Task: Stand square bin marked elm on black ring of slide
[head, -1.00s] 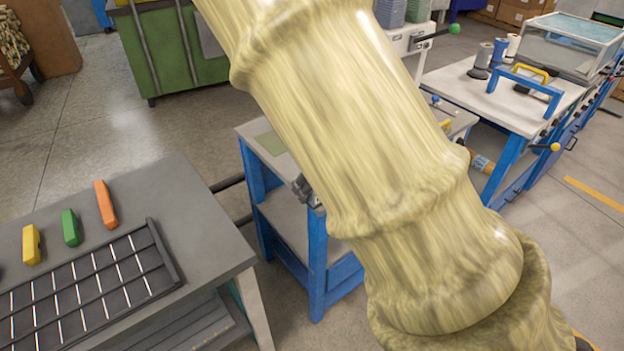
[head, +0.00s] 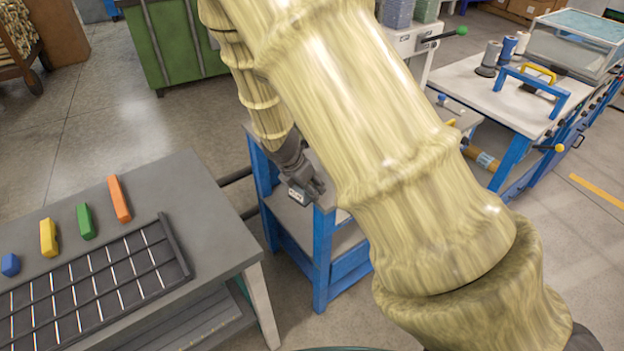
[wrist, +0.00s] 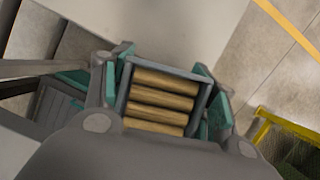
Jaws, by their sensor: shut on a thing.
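My gripper (wrist: 163,60) is shut on a grey square bin (wrist: 170,70) in the wrist view, with its teal-padded fingers on the left and right sides. Several wooden rods (wrist: 160,102) lie in the bin. No elm mark can be read. In the head view my gripper (head: 303,186) is small and dark, by the blue-legged bench (head: 321,255), with a small white label near its tip. My arm hides much of that bench's top. I cannot make out the slide or its black ring in either view.
A grey table (head: 190,200) at left holds a slotted dark rack (head: 105,285) and blue, yellow, green and orange blocks (head: 119,198). A white-topped blue bench (head: 470,85) stands at right, with spools and a clear case. A green cabinet (head: 170,45) stands behind. Floor lies open between.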

